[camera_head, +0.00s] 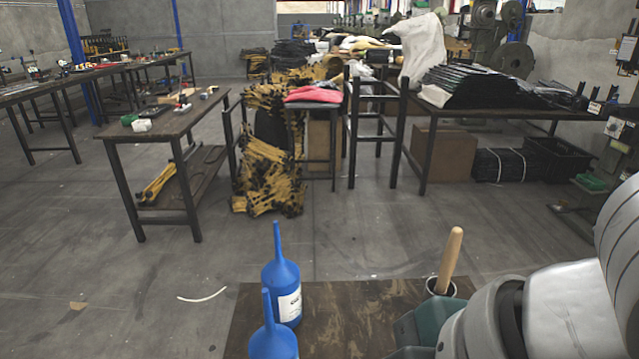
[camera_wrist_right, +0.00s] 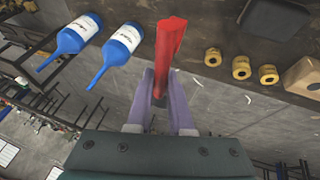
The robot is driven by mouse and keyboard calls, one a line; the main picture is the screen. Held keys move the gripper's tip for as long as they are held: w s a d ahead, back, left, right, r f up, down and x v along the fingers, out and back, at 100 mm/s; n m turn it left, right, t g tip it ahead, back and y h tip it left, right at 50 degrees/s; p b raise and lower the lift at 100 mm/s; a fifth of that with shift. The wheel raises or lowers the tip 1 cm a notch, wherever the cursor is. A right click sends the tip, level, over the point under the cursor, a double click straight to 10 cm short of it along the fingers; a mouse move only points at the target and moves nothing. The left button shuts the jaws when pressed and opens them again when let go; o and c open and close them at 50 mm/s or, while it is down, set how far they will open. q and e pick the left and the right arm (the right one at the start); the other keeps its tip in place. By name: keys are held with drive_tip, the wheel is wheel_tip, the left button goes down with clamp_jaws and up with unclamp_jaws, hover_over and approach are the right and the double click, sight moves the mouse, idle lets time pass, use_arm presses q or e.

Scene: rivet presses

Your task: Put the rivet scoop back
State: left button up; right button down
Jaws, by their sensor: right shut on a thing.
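The red rivet scoop (camera_wrist_right: 170,45) shows in the right wrist view. My right gripper (camera_wrist_right: 160,85) is shut on its near end, with a pale purple finger on each side. The scoop extends from the fingers over the dark table, and I cannot tell if it touches it. In the head view, my right arm comes in from the lower right; the fingertips and scoop are hidden there. A dark cup with a pale rim (camera_head: 441,293) stands on the table with a wooden handle (camera_head: 448,258) leaning out of it. My left gripper is in neither view.
Two blue bottles with long spouts (camera_head: 285,290) (camera_head: 272,342) stand on the brown table (camera_head: 345,310). In the right wrist view, several yellow rings (camera_wrist_right: 241,67), a cardboard box (camera_wrist_right: 303,75) and a dark container (camera_wrist_right: 275,18) are on the table.

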drive_tip(key=shift+f+b, duration=1.45)
drive_tip(key=shift+f, duration=5.1)
drive_tip(key=shift+f, duration=0.1)
drive_tip(key=c, duration=0.8)
unclamp_jaws()
